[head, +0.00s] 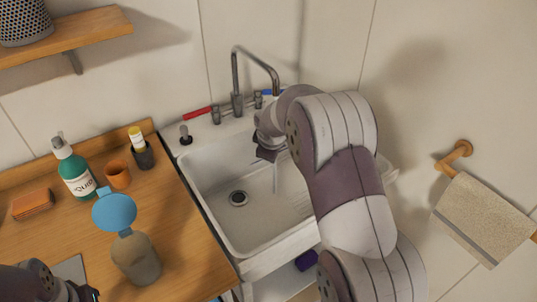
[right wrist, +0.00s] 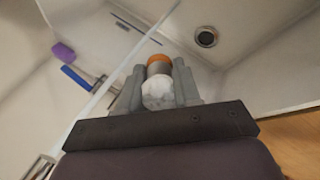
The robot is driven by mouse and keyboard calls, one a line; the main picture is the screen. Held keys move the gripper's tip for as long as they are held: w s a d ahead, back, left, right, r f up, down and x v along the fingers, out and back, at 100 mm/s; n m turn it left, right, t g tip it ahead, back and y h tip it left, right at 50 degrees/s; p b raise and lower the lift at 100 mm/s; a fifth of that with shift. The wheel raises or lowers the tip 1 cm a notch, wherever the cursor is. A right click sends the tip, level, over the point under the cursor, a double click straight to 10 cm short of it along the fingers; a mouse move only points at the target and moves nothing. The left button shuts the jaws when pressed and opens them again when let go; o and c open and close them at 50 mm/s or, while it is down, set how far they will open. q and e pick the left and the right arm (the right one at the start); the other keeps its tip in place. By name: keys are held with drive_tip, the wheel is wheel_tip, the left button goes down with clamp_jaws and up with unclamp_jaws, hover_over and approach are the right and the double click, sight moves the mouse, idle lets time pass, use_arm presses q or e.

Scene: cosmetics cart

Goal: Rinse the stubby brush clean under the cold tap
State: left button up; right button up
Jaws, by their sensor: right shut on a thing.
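In the right wrist view my gripper (right wrist: 160,78) is shut on a short thing with an orange band and a pale rounded end, which I take for the stubby brush (right wrist: 158,90). The fingers hide its sides. The tap (head: 237,75) is a tall grey curved spout with a red lever (head: 197,113) on its left and a blue lever (head: 267,92) on its right. A thin pale streak like water falls into the basin. My left gripper (head: 82,293) is mostly cut off at the bottom left.
The wooden counter (head: 190,265) holds a green pump bottle (head: 78,174), an orange cup (head: 118,174), a dark holder (head: 143,155), an orange block (head: 32,204) and a jar (head: 136,262) with a blue disc above it. A towel (head: 480,215) hangs at right. The basin's drain (head: 238,198) is uncovered.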

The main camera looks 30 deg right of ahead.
use_arm(q)
drive_tip(key=shift+s+a+r, duration=0.15)
drive_tip(key=shift+r, duration=0.3)
use_arm(e)
drive_tip(key=shift+w+d+r, duration=0.1)
drive_tip(key=shift+w+d, duration=0.2)
drive_tip(key=shift+w, duration=0.1)
use_arm(q)
drive_tip(key=shift+r+p, duration=1.75)
drive_tip(key=shift+p, duration=0.2)
use_arm(e)
drive_tip(key=w+d+f, duration=0.2)
drive_tip(key=w+d, duration=0.3)
drive_tip(key=w, duration=0.1)
drive_tip(key=shift+d, duration=0.2)
use_arm(q)
drive_tip(key=shift+r+p, duration=0.4)
drive_tip(key=shift+p, duration=0.05)
use_arm(e)
drive_tip(key=shift+s+d, duration=0.35)
drive_tip(key=shift+d, duration=0.1)
use_arm(q)
drive_tip(key=shift+f, duration=0.2)
use_arm(e)
drive_tip(key=shift+w+a, duration=0.45)
drive_tip(key=shift+a, duration=0.05)
